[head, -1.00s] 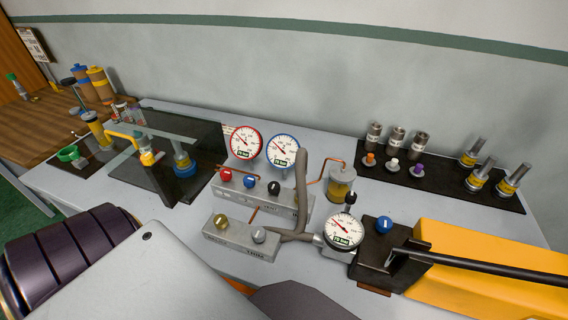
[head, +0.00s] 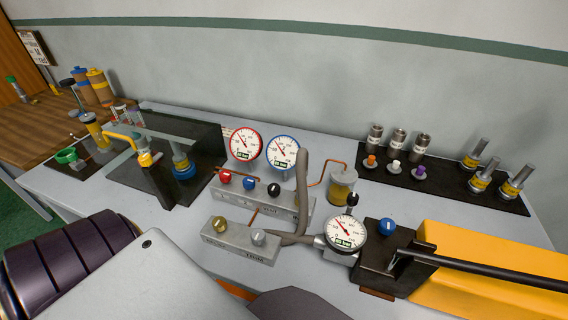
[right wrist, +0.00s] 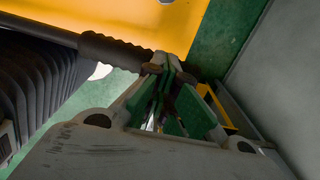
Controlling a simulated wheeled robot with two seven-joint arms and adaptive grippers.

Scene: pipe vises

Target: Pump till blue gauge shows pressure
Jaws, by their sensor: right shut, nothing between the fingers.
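The blue-rimmed gauge (head: 282,151) stands upright on the valve block, right of a red-rimmed gauge (head: 245,144). Its needle points to the upper left, off the low end; its green readout is too small to read surely. My right gripper (right wrist: 170,70) is shut and empty at the grip's end. My left gripper is out of view.
The valve block has red, blue and black knobs (head: 250,182); a lower block (head: 238,242) has two knobs. A black mat with metal fittings (head: 440,176) lies at the back right. A dark glass stand (head: 160,160) is at left.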

